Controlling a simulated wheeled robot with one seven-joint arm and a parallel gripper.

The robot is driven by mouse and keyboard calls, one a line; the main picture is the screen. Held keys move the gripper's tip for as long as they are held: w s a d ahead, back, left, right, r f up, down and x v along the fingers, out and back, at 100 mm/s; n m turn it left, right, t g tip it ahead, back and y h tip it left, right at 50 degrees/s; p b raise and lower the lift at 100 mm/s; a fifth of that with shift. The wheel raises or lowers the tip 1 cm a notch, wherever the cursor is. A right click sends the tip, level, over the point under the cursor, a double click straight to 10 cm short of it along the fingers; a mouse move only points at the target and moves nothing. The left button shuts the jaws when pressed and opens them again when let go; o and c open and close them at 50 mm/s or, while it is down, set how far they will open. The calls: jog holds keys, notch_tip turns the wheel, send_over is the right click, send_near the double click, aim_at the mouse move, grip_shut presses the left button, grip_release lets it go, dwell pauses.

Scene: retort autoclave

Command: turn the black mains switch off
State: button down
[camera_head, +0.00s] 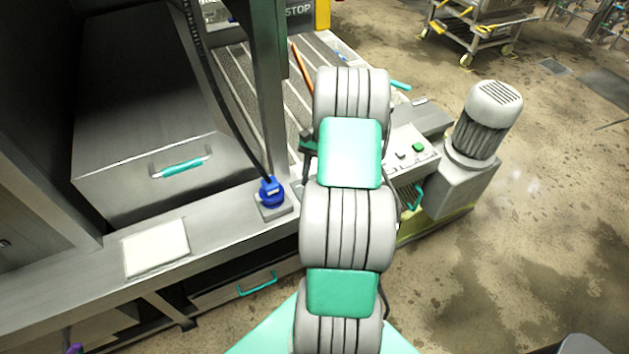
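I cannot make out a black mains switch in the head view; my arm may cover it. A control panel (424,160) with a green button (418,147) and a pale button (402,154) shows just right of my arm. My arm rises through the middle of the picture and hides part of this panel and what lies behind it. My gripper's fingers are not visible, so I cannot see whether it holds anything.
A grey motor (483,125) stands right of the panel. On the left are a steel box (150,120) with a teal handle (180,167), a blue plug (270,190) on a black cable, and a white plate (155,248). A wheeled cart (480,25) stands far back. The right floor is clear.

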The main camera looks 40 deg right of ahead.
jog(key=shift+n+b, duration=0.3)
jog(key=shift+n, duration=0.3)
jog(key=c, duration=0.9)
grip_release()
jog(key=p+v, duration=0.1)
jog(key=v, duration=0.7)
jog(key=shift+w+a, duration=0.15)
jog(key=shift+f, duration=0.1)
